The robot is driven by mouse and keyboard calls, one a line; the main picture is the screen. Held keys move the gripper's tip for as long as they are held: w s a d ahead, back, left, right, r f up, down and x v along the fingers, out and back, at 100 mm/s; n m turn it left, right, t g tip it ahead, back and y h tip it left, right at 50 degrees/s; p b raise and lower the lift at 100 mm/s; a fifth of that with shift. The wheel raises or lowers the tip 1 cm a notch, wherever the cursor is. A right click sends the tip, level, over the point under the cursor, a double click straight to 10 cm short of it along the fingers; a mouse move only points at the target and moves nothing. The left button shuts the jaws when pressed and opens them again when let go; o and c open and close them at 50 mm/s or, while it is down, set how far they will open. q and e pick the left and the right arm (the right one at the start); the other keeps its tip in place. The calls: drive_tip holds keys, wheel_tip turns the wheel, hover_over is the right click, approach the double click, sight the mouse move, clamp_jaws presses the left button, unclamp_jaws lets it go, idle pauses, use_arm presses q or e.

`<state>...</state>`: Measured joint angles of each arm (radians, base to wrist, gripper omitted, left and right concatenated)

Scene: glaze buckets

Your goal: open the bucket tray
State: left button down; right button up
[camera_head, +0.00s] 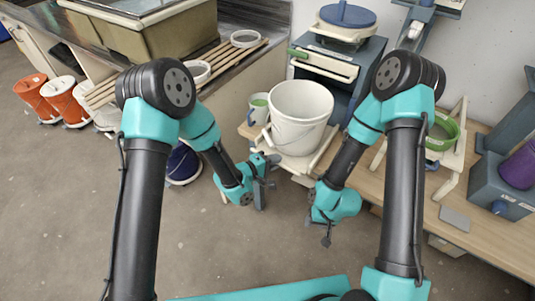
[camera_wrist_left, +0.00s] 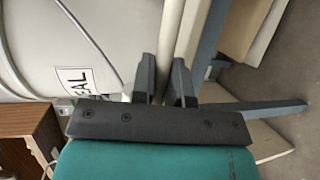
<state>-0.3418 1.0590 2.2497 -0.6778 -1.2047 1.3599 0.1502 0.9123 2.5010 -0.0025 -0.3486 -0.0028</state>
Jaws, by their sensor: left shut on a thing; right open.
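The large white bucket (camera_head: 298,118) stands upright on a cream tray (camera_head: 326,148) in front of a blue-grey machine. In the left wrist view the bucket (camera_wrist_left: 68,40) fills the upper left, with a label partly hidden. My left gripper (camera_head: 267,166) is low at the tray's left front, beside the bucket. In the left wrist view its fingers (camera_wrist_left: 164,80) are shut on a cream bar (camera_wrist_left: 170,32), which looks like the tray's front edge. The contact itself is partly hidden. My right gripper (camera_head: 327,239) is open and empty, in front of the table edge.
The blue-grey machine (camera_head: 342,82) stands behind the bucket. A small white cup (camera_head: 257,108) is left of it. A green bowl (camera_head: 441,131) and a purple container (camera_head: 519,166) stand to the right. Orange buckets (camera_head: 32,92) are far left. The floor (camera_head: 210,235) in front is clear.

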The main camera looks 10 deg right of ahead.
use_arm(q)
drive_tip(key=shift+s+a, duration=0.1)
drive_tip(key=c, duration=1.1)
unclamp_jaws()
drive_tip(key=shift+c, duration=0.2)
